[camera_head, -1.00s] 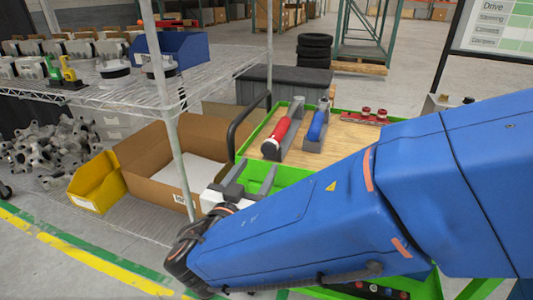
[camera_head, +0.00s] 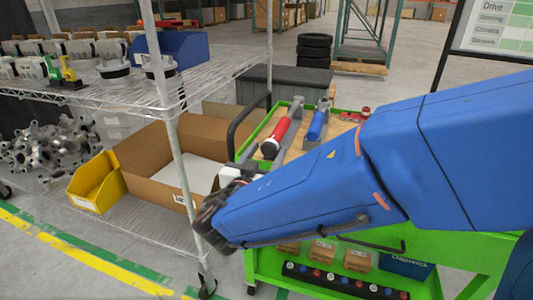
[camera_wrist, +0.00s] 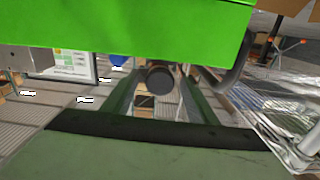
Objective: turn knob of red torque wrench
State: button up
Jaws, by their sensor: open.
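The red torque wrench (camera_head: 282,130) lies on the wooden top of the green cart, beside a blue wrench (camera_head: 317,124).
The green cart edge (camera_wrist: 120,38) crosses the top of the wrist view. The cart's black handle (camera_head: 243,125) and a wire shelf post (camera_head: 180,160) stand left of the wrench. A cardboard box (camera_head: 155,165) and yellow bin (camera_head: 97,182) sit on the lower shelf.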

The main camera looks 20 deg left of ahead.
jog(key=c, duration=1.1)
jog(key=shift+n, duration=0.3)
jog(key=n, duration=1)
jog(key=shift+n, duration=2)
